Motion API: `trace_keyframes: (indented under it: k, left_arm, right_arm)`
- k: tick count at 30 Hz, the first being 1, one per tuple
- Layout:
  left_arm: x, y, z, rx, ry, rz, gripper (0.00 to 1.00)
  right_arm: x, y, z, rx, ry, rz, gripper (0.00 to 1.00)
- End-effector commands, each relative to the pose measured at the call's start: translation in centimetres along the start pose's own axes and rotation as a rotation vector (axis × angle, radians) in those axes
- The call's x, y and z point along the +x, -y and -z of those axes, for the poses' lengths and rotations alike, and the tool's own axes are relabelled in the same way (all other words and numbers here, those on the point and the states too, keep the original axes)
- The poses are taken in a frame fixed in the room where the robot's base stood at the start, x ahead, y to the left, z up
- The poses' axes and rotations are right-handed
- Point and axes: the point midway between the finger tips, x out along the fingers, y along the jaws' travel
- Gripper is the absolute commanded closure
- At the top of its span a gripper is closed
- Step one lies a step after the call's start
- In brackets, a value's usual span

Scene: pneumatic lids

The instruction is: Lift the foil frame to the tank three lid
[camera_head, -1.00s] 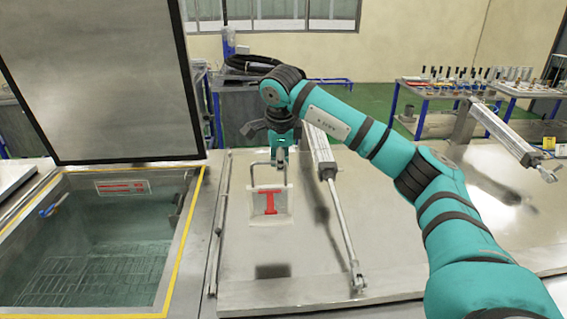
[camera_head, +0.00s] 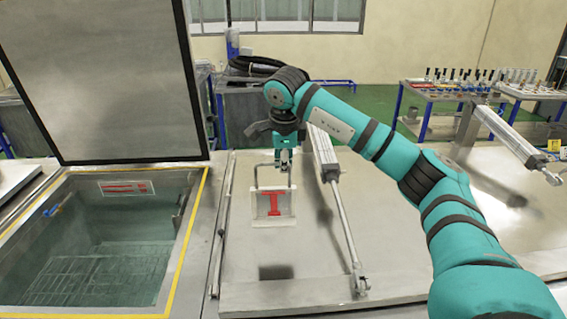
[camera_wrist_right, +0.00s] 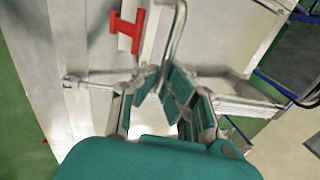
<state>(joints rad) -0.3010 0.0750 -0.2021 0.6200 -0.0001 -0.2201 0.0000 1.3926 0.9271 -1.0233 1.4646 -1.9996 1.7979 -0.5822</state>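The foil frame (camera_head: 274,208) is a pale square frame with a red I-shaped piece in it and a thin wire handle on top. It hangs upright above a closed metal lid (camera_head: 315,265), apart from it, with a dark patch like its shadow below. My right gripper (camera_head: 283,163) is shut on the handle's top bar. In the right wrist view the fingertips (camera_wrist_right: 165,78) meet at the wire handle, and the red piece (camera_wrist_right: 128,30) shows beyond them. I cannot tell which lid belongs to tank three. My left gripper is not in view.
An open tank (camera_head: 100,245) of greenish liquid lies at the left under a raised lid (camera_head: 100,80). A pneumatic cylinder (camera_head: 325,155) with its rod stands just right of the frame. Another cylinder (camera_head: 500,130) is at the right. Tables with small items stand behind.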

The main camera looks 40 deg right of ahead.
Motion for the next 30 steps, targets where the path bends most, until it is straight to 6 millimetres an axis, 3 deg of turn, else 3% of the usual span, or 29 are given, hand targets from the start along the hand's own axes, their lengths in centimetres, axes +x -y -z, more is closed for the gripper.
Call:
trace_keyframes:
  k: [5, 13, 20, 30]
  left_arm:
    - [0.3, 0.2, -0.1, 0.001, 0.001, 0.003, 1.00]
    - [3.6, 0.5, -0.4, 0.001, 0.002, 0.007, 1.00]
    - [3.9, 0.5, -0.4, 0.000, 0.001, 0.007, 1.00]
    - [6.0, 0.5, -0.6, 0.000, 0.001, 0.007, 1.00]
  right_arm:
    - [0.3, -0.1, 0.0, 0.000, 0.001, 0.001, 1.00]
    - [4.8, -1.5, 0.0, -0.006, 0.002, -0.004, 1.00]
    - [5.4, -1.6, 0.0, -0.006, 0.004, -0.003, 1.00]
    - [7.8, -2.4, 0.0, -0.006, 0.003, -0.003, 1.00]
